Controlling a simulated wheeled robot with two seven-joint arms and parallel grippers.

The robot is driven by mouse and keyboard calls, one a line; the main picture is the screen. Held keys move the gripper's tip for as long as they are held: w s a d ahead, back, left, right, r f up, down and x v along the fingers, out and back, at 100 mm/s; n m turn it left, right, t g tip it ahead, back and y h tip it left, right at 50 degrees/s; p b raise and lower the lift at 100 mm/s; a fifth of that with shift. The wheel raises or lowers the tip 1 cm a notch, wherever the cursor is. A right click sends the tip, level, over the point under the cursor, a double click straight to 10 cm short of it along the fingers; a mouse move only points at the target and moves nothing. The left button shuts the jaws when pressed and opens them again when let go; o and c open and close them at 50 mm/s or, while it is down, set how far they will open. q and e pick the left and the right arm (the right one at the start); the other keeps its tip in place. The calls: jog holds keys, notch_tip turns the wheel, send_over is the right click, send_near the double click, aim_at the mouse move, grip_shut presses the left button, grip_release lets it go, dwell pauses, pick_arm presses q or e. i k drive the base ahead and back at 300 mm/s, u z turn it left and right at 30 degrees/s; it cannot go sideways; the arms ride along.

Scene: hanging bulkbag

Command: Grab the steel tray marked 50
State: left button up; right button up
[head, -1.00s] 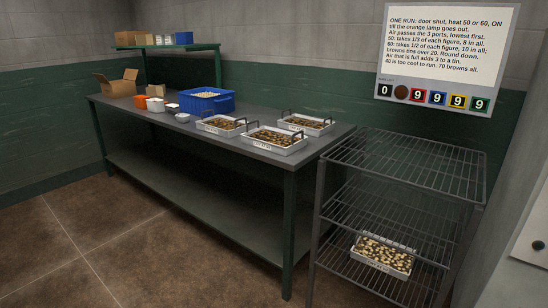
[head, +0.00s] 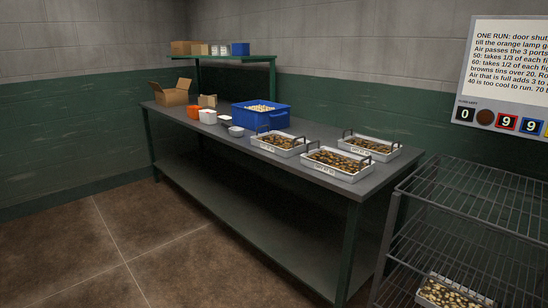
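Three steel trays with dark brown contents and upright handles stand on the right part of the workbench in the head view: a left one (head: 280,143), a front one (head: 338,162) and a back right one (head: 369,148). A fourth tray (head: 452,293), with paler contents, sits on a low shelf of the wire rack, cut by the bottom edge. The trays have small labels on their front walls, too small to read, so I cannot tell which is marked 50. Neither of my grippers is in view.
The grey workbench (head: 250,153) also holds a blue crate (head: 262,119), small tubs (head: 207,117) and an open carton (head: 173,94). A wire rack (head: 470,205) stands at the right, below a wall sign (head: 508,70). The floor (head: 100,250) in front is clear.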

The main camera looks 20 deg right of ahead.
aim_at(350, 169)
jog(key=u, duration=0.1)
jog(key=i, duration=0.95)
jog(key=z, duration=0.3)
